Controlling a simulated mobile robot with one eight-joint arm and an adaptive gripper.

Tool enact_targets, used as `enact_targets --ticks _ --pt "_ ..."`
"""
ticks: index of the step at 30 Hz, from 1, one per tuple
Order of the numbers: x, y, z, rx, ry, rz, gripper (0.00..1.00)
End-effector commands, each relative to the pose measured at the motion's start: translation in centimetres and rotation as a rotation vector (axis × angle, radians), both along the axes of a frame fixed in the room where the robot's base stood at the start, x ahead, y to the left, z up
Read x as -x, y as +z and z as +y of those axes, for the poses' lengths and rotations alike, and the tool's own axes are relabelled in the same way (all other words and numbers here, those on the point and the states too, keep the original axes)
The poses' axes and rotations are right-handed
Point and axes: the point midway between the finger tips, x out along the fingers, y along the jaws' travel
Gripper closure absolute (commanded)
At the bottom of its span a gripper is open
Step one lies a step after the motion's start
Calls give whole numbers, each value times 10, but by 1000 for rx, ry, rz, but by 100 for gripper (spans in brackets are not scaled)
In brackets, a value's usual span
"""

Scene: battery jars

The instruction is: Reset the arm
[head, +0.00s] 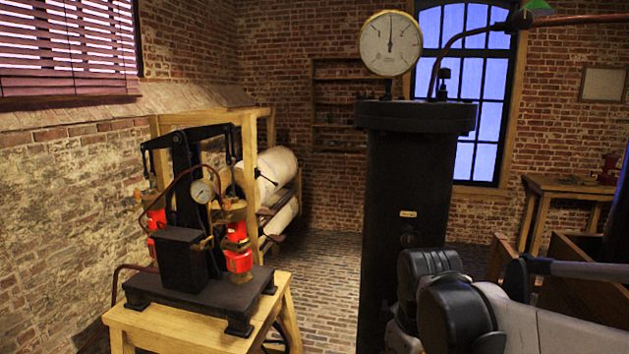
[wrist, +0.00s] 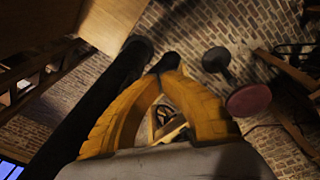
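My gripper (wrist: 162,76) shows in the wrist view. Its two yellow fingers arch inward and their tips meet, with nothing held between them. A gap shows lower down between the fingers, with floor and a wooden piece seen through it. The dark shapes beyond the fingertips are too dim to name. In the head view my arm's grey and black links fill the lower right, and the gripper itself cannot be made out there.
A black cylinder (head: 408,190) with a round gauge (head: 390,43) stands close by my arm. A black pump (head: 190,260) with red parts sits on a wooden table (head: 180,335) at left. A wooden bench (head: 565,187) stands at right. Brick floor (head: 330,270) lies open in the middle.

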Motion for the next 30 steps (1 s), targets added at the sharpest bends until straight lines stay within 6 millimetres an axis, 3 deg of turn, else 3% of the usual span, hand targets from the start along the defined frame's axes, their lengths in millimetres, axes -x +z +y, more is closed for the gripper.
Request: enact_targets --ticks 1,9,13,18,30 --pt "16 -32 0 -10 -52 -47 100" --pt "68 -104 0 -106 -336 -296 100" --pt "85 -136 0 -162 -438 -387 100" --pt "94 -152 0 -203 -504 -445 100" --pt "94 -153 0 -207 -509 -450 100"
